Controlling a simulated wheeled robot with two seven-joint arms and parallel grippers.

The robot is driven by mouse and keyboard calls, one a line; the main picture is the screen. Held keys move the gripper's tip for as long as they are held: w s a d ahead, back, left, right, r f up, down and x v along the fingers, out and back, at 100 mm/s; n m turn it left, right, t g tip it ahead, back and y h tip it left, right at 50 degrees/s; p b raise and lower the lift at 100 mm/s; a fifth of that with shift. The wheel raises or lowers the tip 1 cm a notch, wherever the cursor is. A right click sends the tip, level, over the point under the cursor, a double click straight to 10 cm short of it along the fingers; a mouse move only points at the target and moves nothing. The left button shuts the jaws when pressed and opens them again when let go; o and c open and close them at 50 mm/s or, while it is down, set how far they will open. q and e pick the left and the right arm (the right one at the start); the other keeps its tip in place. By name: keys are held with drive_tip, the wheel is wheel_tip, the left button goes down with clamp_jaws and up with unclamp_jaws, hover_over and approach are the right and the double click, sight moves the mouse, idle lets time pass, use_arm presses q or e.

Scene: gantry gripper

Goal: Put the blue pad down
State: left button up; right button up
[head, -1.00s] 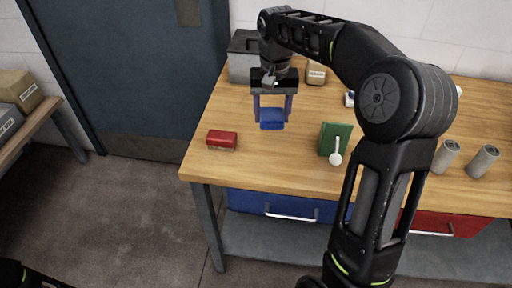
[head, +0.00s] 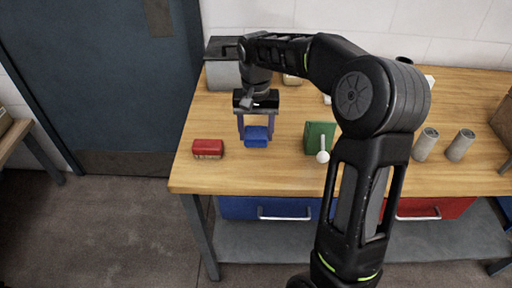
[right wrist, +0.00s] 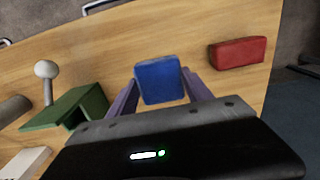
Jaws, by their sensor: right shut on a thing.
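The blue pad (head: 257,136) is a small blue block between the fingers of my right gripper (head: 256,134), over the left part of the wooden workbench (head: 240,175). The gripper is shut on it. In the right wrist view the blue pad (right wrist: 159,80) sits between the two purple fingers. I cannot tell whether its underside touches the bench top. My left gripper is not in view.
A red block (head: 208,148) lies to the left of the pad. A green block-like holder (head: 318,137) with a white ball-ended stick (head: 323,156) stands to the right. Two grey cylinders (head: 425,144) stand farther right. Bare wood lies in front of the pad.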

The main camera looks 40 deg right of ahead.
sight(256, 155)
drive_tip(key=shift+f, duration=1.1)
drive_tip(key=shift+f+p, duration=0.3)
drive_tip(key=shift+f, duration=1.55)
drive_tip(key=shift+f, duration=0.25)
drive_tip(key=o, duration=1.3)
drive_tip(key=shift+r, duration=0.1)
drive_tip(key=shift+o, duration=0.2)
drive_tip(key=shift+r, duration=0.1)
